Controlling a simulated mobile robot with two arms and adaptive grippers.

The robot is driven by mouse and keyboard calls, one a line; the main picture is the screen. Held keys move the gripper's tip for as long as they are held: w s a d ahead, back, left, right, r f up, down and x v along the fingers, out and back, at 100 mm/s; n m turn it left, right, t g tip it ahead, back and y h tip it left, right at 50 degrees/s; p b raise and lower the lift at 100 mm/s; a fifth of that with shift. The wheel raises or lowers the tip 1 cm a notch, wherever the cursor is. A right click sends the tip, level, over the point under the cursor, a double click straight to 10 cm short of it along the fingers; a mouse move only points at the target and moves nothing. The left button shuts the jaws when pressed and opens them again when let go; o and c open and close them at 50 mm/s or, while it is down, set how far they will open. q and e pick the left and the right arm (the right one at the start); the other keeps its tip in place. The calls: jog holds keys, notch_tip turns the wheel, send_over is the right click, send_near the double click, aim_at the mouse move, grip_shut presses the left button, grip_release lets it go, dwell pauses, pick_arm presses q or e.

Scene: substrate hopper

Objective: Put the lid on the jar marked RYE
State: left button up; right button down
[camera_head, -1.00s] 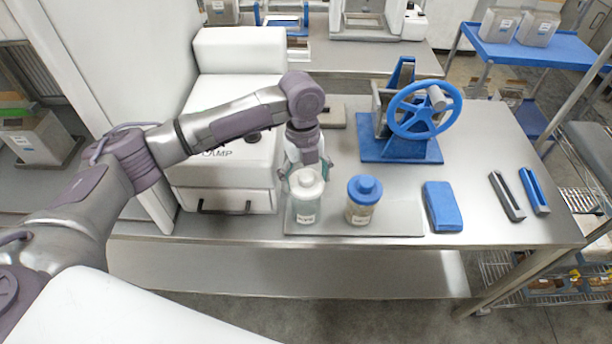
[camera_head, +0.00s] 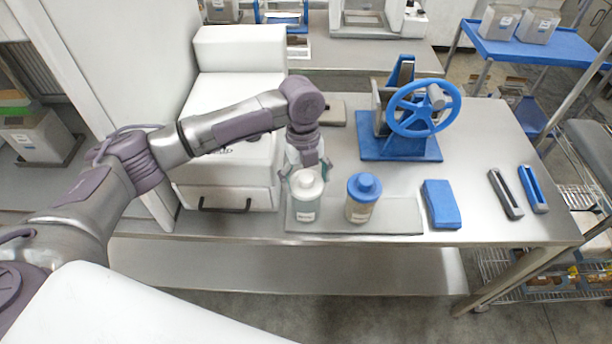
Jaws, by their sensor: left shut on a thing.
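A clear jar (camera_head: 306,208) with a white lid (camera_head: 307,179) stands upright at the left end of a grey mat (camera_head: 395,227). A second jar (camera_head: 359,211) with tan contents and a blue lid (camera_head: 364,186) stands upright to its right. Both jars have small labels that I cannot read. My left gripper (camera_head: 305,176) points down at the white-lidded jar, its teal fingers shut on the white lid from both sides. The lid sits at the jar's mouth; I cannot tell whether it is fully seated. My right gripper is not in view.
A blue hand-wheel device (camera_head: 402,148) stands behind the jars. A blue block (camera_head: 441,204), a grey holder (camera_head: 505,193) and a blue holder (camera_head: 533,188) lie to the right on the steel table (camera_head: 480,230). A white machine (camera_head: 228,170) stands left of my gripper.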

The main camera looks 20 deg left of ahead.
pick_arm(q)
jog(key=o, duration=0.6)
jog(key=shift+o, duration=0.3)
notch_tip(320, 180, up, 12)
jog(key=w, duration=0.1)
jog(key=shift+a, duration=0.45)
jog(key=shift+f, duration=0.1)
